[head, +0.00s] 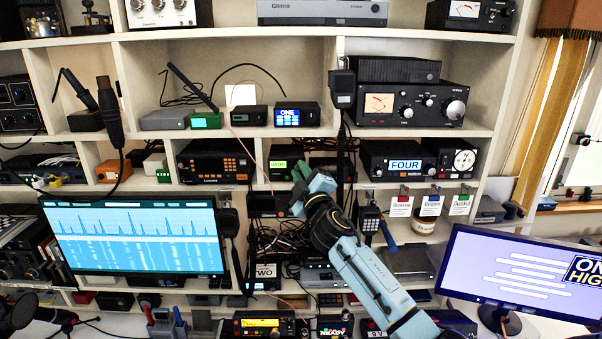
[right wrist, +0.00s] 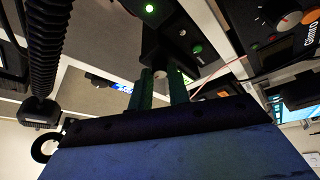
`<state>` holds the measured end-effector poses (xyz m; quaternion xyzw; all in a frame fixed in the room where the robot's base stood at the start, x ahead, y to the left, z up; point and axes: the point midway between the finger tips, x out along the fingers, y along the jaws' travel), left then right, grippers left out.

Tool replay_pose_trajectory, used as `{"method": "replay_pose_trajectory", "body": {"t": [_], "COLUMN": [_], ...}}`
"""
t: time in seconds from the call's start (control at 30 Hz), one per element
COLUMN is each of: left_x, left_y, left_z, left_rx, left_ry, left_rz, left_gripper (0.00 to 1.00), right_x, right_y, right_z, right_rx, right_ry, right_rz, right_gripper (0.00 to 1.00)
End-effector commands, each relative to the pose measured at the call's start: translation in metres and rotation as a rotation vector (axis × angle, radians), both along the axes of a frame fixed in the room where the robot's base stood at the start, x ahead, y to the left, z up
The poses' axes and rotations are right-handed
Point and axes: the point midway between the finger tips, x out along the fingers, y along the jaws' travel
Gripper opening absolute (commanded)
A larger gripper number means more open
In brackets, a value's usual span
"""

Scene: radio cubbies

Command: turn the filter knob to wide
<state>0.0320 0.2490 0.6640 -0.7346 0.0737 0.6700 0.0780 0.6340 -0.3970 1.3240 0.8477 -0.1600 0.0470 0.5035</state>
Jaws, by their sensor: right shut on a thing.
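My left gripper is not in view.
Shelves packed with radios surround the gripper. A radio marked FOUR (head: 404,166) and hanging tags are to the right. A waterfall monitor (head: 135,237) stands at left and another monitor (head: 525,272) at right. A coiled cord (right wrist: 55,45) hangs close to the right wrist.

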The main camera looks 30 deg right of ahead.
Motion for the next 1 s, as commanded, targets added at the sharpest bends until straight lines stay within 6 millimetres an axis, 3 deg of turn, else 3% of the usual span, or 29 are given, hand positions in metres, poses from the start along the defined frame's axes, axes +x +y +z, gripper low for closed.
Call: {"method": "replay_pose_trajectory", "body": {"t": [0.1, 0.13, 0.27, 0.67, 1.0], "left_x": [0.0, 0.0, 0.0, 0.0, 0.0], "left_y": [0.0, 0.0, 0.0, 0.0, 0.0], "left_z": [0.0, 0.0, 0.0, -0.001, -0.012], "left_rx": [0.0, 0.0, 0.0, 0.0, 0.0], "left_ry": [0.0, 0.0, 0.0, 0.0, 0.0], "left_rz": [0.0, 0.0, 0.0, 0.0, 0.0], "left_gripper": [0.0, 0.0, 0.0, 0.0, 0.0], "right_x": [0.0, 0.0, 0.0, -0.005, -0.059], "right_y": [0.0, 0.0, 0.0, 0.001, 0.015], "right_z": [-0.001, -0.001, -0.001, -0.002, -0.018], "right_rx": [-0.002, -0.001, -0.001, 0.001, 0.0], "right_ry": [0.001, 0.001, 0.001, -0.001, 0.001], "right_rz": [0.0, 0.0, 0.0, 0.001, 0.003], "right_gripper": [0.0, 0.22, 0.39, 0.4, 0.4]}}
